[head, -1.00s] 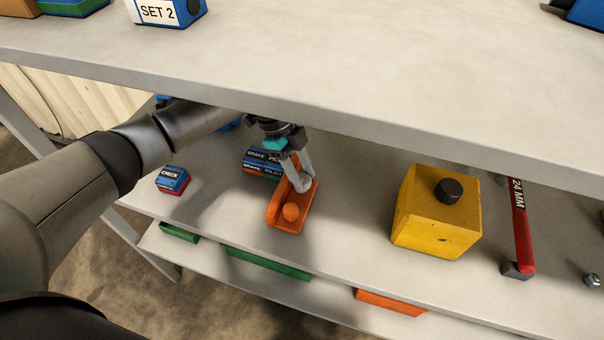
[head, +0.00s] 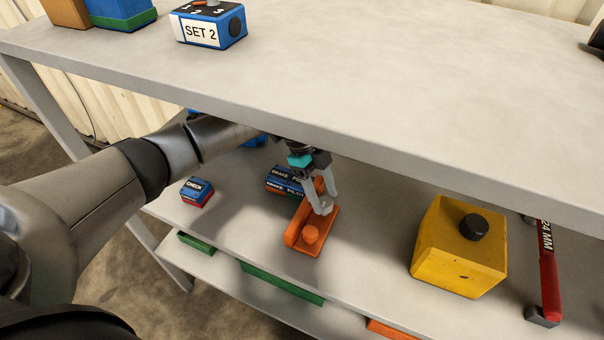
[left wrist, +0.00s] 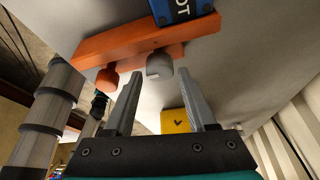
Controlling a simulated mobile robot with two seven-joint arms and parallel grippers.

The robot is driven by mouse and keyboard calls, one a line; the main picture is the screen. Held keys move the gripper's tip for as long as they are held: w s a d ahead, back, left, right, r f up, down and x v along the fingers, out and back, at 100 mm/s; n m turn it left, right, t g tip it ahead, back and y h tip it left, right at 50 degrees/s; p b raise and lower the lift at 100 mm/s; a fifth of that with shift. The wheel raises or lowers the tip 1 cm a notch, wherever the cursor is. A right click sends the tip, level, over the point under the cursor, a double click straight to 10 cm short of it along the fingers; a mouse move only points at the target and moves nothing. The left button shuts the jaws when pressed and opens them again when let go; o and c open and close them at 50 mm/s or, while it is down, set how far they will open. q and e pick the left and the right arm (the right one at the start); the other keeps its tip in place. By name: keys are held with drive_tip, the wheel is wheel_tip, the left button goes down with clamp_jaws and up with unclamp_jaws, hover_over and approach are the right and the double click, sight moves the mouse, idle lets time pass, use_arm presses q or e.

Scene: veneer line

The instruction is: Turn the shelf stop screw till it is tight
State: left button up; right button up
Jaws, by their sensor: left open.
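The orange shelf stop (head: 322,238) lies on the lower shelf under the top board; it also shows in the left wrist view (left wrist: 125,45). It carries a round orange knob (head: 311,234) and, in the left wrist view, a grey screw head (left wrist: 159,67) beside that orange knob (left wrist: 107,80). My left gripper (head: 324,205) reaches in under the top board over the stop. In the left wrist view its fingers (left wrist: 162,95) are apart, with the grey screw head just beyond the tips, roughly between them. Contact is not visible. In the head view the fingers largely hide the screw.
Brake pilot boxes (head: 286,180) lie close behind the stop. A check box (head: 197,191) is to the left. A yellow block (head: 458,248) with a black knob and a red 24 mm wrench (head: 548,275) lie right. The top board's edge (head: 300,137) hangs close above my arm.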

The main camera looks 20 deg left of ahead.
use_arm(q)
drive_tip(key=w+a+r, duration=0.1)
drive_tip(key=a, duration=0.3)
drive_tip(key=w+a+r+b, duration=0.1)
drive_tip(key=a, duration=0.3)
drive_tip(key=w+a+r, duration=0.1)
drive_tip(key=a, duration=0.4)
drive_tip(key=shift+w+a+r+b, duration=0.1)
drive_tip(key=shift+w+r+b, duration=0.05)
drive_tip(key=shift+r+b, duration=0.25)
